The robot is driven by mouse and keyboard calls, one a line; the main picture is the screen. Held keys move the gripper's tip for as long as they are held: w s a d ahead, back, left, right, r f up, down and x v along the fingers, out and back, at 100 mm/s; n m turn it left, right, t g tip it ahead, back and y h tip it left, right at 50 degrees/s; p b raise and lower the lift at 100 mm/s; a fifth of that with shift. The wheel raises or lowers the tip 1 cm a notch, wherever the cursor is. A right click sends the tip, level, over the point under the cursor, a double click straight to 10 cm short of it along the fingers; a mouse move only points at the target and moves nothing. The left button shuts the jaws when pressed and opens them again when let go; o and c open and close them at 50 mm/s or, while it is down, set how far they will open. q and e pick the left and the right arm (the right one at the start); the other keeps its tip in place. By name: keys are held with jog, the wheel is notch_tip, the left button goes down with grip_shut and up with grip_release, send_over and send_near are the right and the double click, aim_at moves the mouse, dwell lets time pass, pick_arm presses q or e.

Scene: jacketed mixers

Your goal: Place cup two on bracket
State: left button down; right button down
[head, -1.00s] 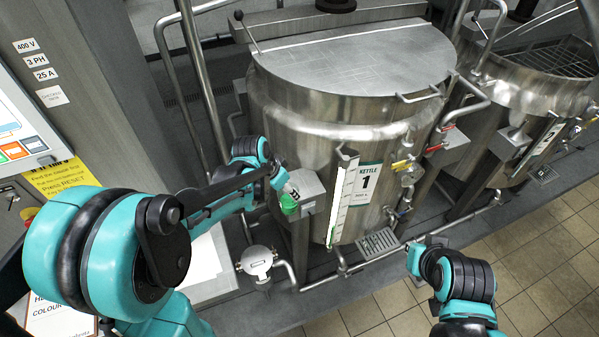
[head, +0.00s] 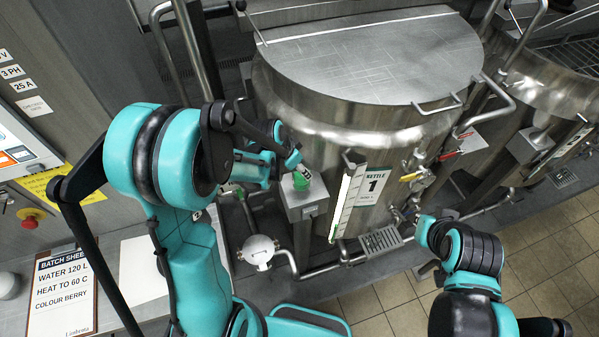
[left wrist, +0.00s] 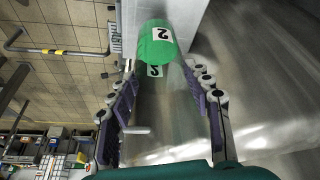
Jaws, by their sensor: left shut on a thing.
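Cup two is a small green cup (head: 300,182) with a white label. In the left wrist view, cup two (left wrist: 155,44) shows its "2" between the tips of my left gripper (left wrist: 160,75), with purple-lined fingers on both sides. My left gripper (head: 296,163) is shut on it in the head view. The bracket (head: 308,197) is a grey box-like shelf on the front of kettle 1, and the cup is at its top. The bracket's pale surface (left wrist: 186,16) lies behind the cup in the wrist view. I cannot tell whether cup and bracket touch.
The steel kettle 1 (head: 350,120) stands behind the bracket, with a level gauge (head: 348,200) to its right. A white round fitting (head: 259,250) and pipes are below. A batch sheet (head: 62,295) lies at lower left. Tiled floor is open at lower right.

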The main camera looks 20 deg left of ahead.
aim_at(299, 174)
pick_arm(q)
jog(key=shift+w+f, duration=0.15)
jog(key=shift+f, duration=1.1)
jog(key=shift+s+f, duration=0.1)
jog(key=shift+s, duration=0.2)
jog(key=shift+f, duration=0.2)
jog(key=c, duration=0.7)
grip_release()
jog(key=shift+r, duration=0.1)
